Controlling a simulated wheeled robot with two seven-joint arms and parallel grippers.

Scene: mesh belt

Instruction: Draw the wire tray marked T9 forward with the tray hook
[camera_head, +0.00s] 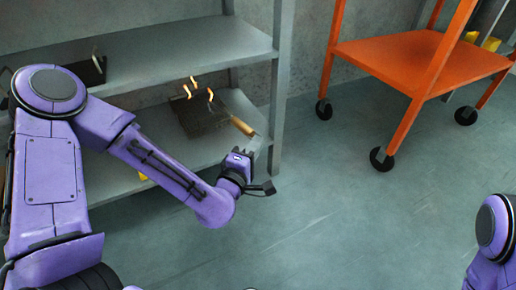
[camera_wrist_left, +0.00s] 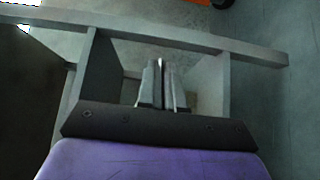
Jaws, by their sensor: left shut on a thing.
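A dark wire tray (camera_head: 203,116) sits on the middle shelf, with several small orange curved pieces standing up at it. No T9 mark is legible. The tray hook's tan handle (camera_head: 242,126) lies at the tray's right front corner; its far end cannot be made out. My left gripper (camera_head: 257,148) is at the shelf's front right, by the near end of the handle, and shut on the tray hook. In the left wrist view the fingers (camera_wrist_left: 161,85) are close together with only a thin thing between them. My right gripper is out of view.
A grey shelf rack (camera_head: 178,55) has an upright post (camera_head: 281,85) close to my left gripper. A dark holder (camera_head: 90,70) stands on the upper shelf. An orange wheeled cart (camera_head: 400,60) stands at the back right. The floor between is clear.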

